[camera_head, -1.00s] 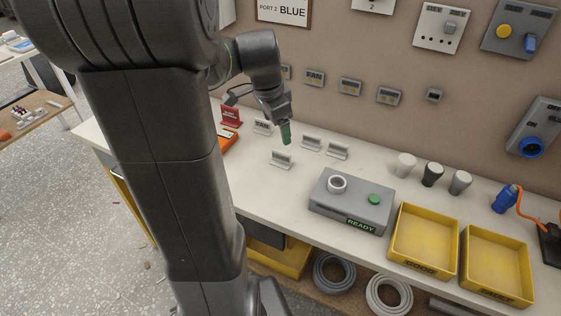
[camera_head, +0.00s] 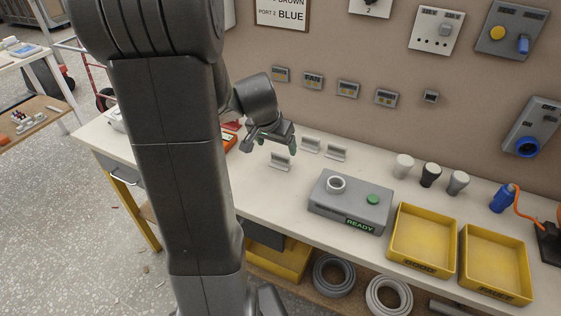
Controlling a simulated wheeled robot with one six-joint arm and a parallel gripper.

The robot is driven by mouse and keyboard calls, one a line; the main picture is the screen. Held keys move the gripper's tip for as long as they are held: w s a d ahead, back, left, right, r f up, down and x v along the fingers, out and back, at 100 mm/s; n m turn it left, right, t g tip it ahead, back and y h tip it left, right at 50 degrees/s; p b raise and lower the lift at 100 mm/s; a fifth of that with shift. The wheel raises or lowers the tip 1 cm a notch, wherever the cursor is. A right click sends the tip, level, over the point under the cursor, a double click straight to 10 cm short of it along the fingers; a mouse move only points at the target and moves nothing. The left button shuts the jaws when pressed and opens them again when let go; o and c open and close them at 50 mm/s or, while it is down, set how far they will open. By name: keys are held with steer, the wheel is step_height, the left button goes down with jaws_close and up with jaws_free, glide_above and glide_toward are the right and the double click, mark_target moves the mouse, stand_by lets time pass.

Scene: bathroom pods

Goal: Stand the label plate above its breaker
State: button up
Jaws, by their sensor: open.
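My gripper (camera_head: 270,146) is open and empty, low over the back left of the bench, with its two fingers spread left and right. A small white label plate on a foot (camera_head: 279,162) stands on the bench just in front of and below the fingers, apart from them as far as I can tell. Two similar plates stand to the right, a nearer-left one (camera_head: 310,145) and another (camera_head: 336,151). I cannot read their lettering. Small grey breaker units are in a row on the wall, including one marked FAN (camera_head: 313,80) and one to its right (camera_head: 347,89).
A grey box with a white ring, green button and READY sign (camera_head: 345,205) stands right of the plates. Yellow trays (camera_head: 428,273) are at the front right. Several knobs (camera_head: 431,175) stand behind. A red sign (camera_head: 231,126) is mostly hidden by my arm.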

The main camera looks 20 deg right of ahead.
mark_target(280, 154)
steer(key=x, duration=0.2)
steer(key=s+x, duration=0.1)
steer(key=x, duration=0.1)
steer(key=shift+d+f, duration=0.1)
steer(key=shift+f, duration=0.2)
steer(key=shift+w+d+f, duration=0.15)
steer(key=shift+w+f, duration=0.05)
steer(key=shift+f, duration=0.35)
steer(key=c, duration=1.1)
steer(key=shift+r, duration=0.1)
